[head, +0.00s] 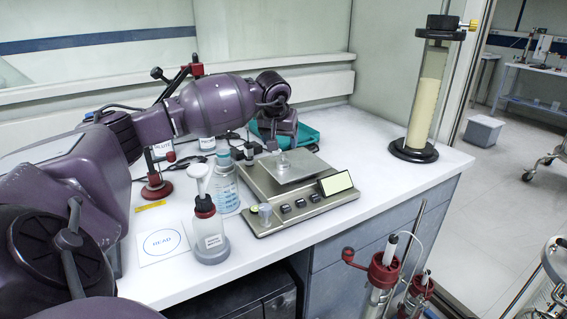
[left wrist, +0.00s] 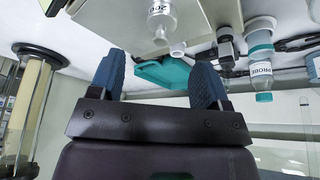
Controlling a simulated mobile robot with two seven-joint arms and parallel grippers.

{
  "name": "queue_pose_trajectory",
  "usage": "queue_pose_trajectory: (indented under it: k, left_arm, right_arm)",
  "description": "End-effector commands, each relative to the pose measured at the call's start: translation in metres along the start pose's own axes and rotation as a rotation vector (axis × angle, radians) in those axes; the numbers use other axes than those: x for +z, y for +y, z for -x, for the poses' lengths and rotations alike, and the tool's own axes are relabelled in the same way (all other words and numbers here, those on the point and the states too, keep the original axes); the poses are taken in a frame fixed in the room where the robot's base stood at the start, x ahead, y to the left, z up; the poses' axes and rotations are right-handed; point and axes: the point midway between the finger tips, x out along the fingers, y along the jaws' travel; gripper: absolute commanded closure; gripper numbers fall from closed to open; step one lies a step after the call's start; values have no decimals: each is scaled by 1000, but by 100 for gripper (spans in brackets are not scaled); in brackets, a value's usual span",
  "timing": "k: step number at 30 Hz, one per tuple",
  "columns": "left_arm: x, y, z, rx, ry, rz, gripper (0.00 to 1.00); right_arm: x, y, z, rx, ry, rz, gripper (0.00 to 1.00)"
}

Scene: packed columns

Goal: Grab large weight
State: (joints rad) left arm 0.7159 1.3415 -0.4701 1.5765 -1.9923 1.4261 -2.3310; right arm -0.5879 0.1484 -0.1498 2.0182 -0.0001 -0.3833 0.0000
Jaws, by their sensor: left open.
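I cannot clearly make out a large weight. A small grey cylinder (head: 265,212) at the balance's front left corner and a dark piece (head: 248,150) by its back left corner are too small to identify. The balance (head: 252,190) carries a small clear vessel (head: 282,163) on its pan; a clear labelled vessel (left wrist: 162,18) shows in the left wrist view. My left gripper (head: 283,138) is above the counter behind the balance. My right gripper is not in view.
A teal tray (head: 308,138) lies behind the balance. A red-collared bottle (head: 209,235) and a clear bottle (head: 226,190) stand left of it. A tall column (head: 425,100) stands at the counter's right end. Red-topped cylinders (head: 384,272) stand before the counter. Bare counter lies right of the balance.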

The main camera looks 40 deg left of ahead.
Motion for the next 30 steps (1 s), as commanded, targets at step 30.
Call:
queue_pose_trajectory:
  k: [30]
  left_arm:
    - [-6,-2,-77,0,0,0,37]
  right_arm:
    - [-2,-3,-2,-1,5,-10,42]
